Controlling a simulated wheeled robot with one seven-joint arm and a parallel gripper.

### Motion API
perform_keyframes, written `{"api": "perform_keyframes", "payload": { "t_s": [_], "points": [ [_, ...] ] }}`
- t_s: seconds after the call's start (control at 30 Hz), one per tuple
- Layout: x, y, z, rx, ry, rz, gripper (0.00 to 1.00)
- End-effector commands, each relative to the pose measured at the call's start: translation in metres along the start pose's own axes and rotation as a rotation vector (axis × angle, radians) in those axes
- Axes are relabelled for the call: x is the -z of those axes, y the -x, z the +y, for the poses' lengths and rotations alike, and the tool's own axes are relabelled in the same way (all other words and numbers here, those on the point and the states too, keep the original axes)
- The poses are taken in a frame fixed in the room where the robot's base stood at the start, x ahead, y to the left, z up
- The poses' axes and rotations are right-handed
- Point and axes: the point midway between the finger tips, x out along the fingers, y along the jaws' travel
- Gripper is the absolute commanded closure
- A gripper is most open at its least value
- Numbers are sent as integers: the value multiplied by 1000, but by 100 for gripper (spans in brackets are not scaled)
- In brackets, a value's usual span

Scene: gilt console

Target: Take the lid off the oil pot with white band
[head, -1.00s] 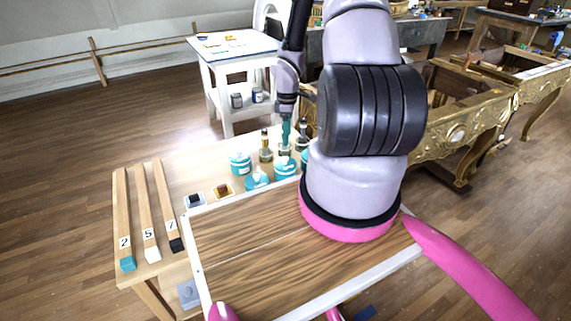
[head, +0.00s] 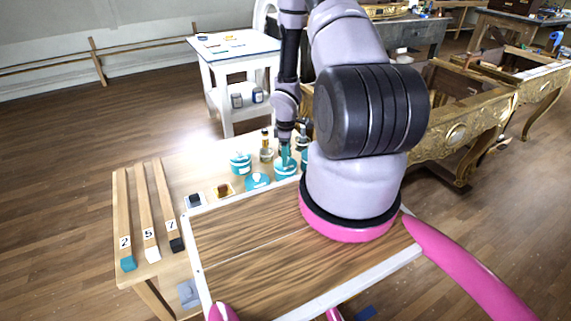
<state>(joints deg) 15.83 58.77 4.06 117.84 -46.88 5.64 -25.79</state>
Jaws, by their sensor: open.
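Several teal pots with lids stand in a cluster on the wooden bench, one at the left (head: 240,164), one at the front (head: 257,182) and one at the right (head: 286,170). Another is partly hidden behind my arm. Pale markings show on the left and right pots, but they are too small to tell which pot has the white band. My gripper (head: 285,158) points down, with its teal fingers at the top of the right pot. It is open. I cannot tell whether the fingers touch the lid or stand around its knob.
Dark-topped bottles (head: 266,148) stand just behind the pots. A white side table (head: 233,45) and gilt console frames (head: 455,133) stand beyond.

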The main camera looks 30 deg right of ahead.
Motion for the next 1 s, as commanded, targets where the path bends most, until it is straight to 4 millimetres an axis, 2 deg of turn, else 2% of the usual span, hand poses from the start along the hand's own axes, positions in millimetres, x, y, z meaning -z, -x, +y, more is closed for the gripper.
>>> {"api": "perform_keyframes", "payload": {
  "t_s": [0.03,0.17,0.2,0.23,0.57,0.67,1.0],
  "points": [
    [0,0,0,0,0,0,32],
    [0,0,0,0,0,0,81],
    [0,0,0,0,0,0,97],
    [0,0,0,0,0,0,100],
    [0,5,0,-1,-2,1,100],
    [0,18,1,-2,-3,3,100],
    [0,84,1,-2,-4,1,100]
  ]
}}
